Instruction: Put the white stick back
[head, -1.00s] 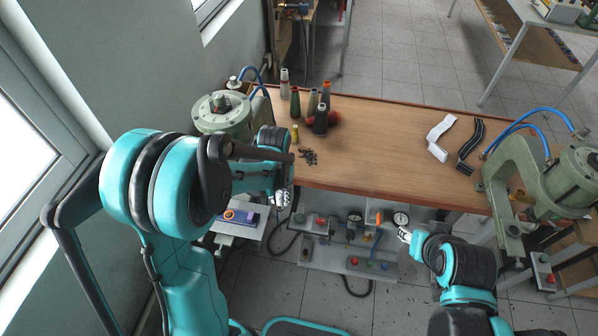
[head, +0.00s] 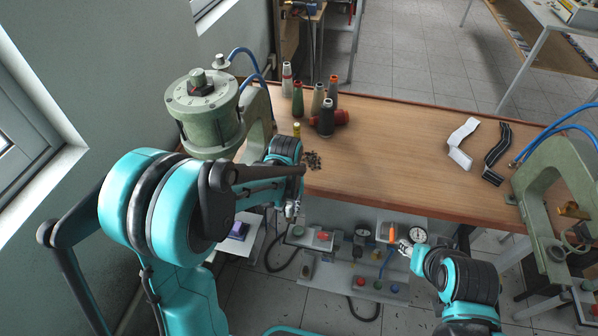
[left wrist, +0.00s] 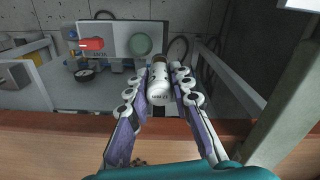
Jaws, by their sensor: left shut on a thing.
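My left gripper (head: 291,209) is in front of the table's near edge, at its left end. In the left wrist view, the left gripper (left wrist: 160,88) is shut on the white stick (left wrist: 159,82), a short pale cylinder with a darker far end, between its two pad-tipped fingers. In the head view I cannot make the stick out at the fingers. My right gripper (head: 404,246) is lower right, in front of the table edge, near an orange part (head: 392,233); whether it is open or shut is too small to tell.
A green press (head: 207,112) stands left beside my left arm, another (head: 560,200) at the right. A control panel (head: 340,260) is below. The table's middle is clear.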

